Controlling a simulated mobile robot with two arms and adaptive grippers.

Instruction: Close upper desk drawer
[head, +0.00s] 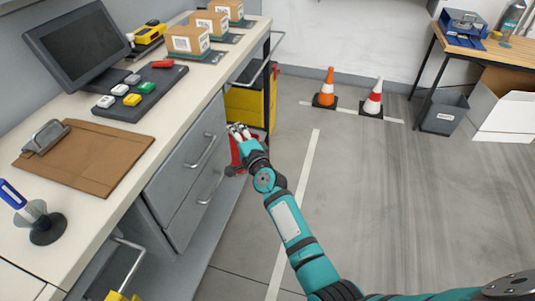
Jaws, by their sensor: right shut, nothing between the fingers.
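The desk (95,178) runs along the left side of the head view. Its grey upper drawer (178,162) has a bar handle and sits above a matching lower drawer (188,214). The upper drawer's front looks close to in line with the lower one; I cannot tell whether a small gap is left. My right gripper (238,129) is shut and empty, just right of the upper drawer's far end. It appears apart from the drawer front and handle. My left gripper is out of view.
On the desktop are a clipboard (90,158), a monitor (78,45), a dark pad with coloured blocks, and several cartons. A yellow bin (243,105) stands beyond the drawers. Two cones (327,88) and a grey bin (445,113) stand farther back.

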